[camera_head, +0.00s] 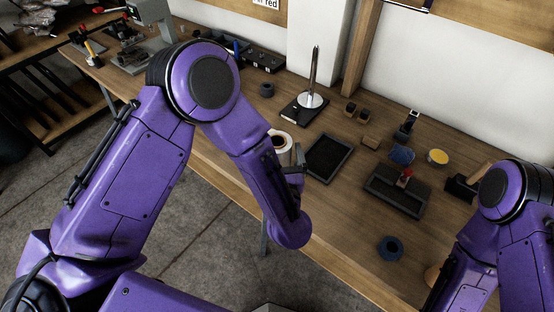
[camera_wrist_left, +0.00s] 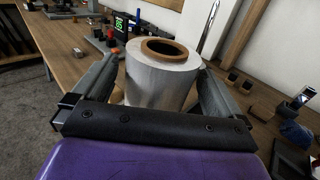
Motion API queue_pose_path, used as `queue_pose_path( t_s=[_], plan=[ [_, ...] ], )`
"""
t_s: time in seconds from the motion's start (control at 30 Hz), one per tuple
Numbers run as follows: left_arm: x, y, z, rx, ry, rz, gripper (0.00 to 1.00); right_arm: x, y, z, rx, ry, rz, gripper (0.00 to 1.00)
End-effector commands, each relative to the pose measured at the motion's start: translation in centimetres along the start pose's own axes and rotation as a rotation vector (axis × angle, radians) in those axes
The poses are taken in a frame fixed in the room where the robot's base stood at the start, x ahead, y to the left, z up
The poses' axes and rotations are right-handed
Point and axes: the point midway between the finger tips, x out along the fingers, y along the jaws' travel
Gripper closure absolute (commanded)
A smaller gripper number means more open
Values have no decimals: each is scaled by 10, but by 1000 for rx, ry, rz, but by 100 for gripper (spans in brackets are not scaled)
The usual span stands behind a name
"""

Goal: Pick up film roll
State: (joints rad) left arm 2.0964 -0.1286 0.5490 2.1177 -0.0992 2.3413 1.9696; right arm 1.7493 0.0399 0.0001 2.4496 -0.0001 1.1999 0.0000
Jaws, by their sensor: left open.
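The film roll (camera_head: 281,142) is a pale upright roll with a brown-rimmed hollow core. It stands on the wooden workbench left of a black tray. In the left wrist view the film roll (camera_wrist_left: 158,82) is large and central, between my two open fingers. My left gripper (camera_head: 290,158) is at the roll in the head view, partly hidden by my own forearm. The left wrist view shows the left gripper (camera_wrist_left: 160,72) with one finger on each side of the roll; contact cannot be made out. The roll's lower part is hidden by the gripper body. My right gripper is out of view.
A black tray (camera_head: 328,158) lies just right of the roll. A second tray (camera_head: 395,190) holds a red-topped tool. A metal rod on a round base (camera_head: 312,98) stands behind. A blue ring (camera_head: 390,248) lies near the front edge.

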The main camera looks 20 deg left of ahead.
Motion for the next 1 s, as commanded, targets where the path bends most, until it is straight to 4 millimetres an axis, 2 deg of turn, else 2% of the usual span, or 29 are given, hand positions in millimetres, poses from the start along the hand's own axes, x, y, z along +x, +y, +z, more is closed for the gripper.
queue_pose_path(
  t_s=[0.03,0.07,0.2,0.47,0.7,0.77,0.8,1.0],
  plan=[
    [10,0,9,1,0,5,0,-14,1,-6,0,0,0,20],
    [16,0,9,0,0,6,0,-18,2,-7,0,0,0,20],
    [36,1,5,1,0,6,0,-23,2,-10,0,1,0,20],
    [40,1,2,2,1,4,0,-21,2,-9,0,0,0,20],
    [40,1,2,2,1,4,78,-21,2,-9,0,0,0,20],
    [40,1,2,3,1,4,98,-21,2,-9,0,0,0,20],
    [40,1,2,1,-1,4,100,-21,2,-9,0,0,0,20],
    [40,1,3,1,-1,4,100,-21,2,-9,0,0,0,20]
  ],
)
